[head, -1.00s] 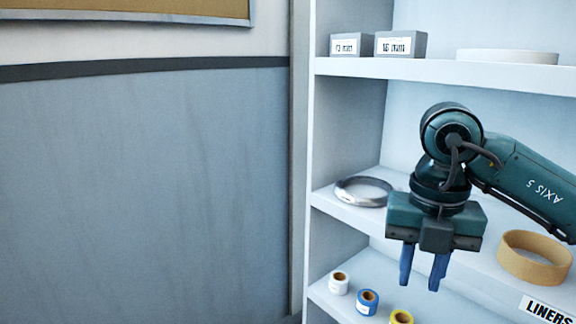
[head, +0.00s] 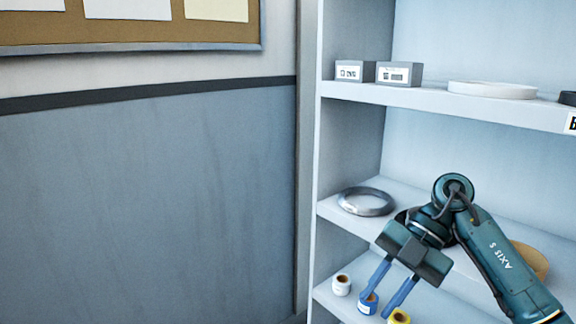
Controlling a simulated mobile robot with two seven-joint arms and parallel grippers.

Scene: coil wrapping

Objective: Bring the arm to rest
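My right gripper (head: 380,302) hangs in front of the shelf unit, its two blue fingers pointing down and slightly left. The fingers are spread apart with nothing seen between them, and they overlap the view of the small tape rolls on the low shelf. My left gripper is not in view.
The shelf unit (head: 309,150) holds a metal ring (head: 366,212), a tan ring (head: 535,262) partly hidden by my arm, a white ring (head: 492,90) and small boxes (head: 399,74).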

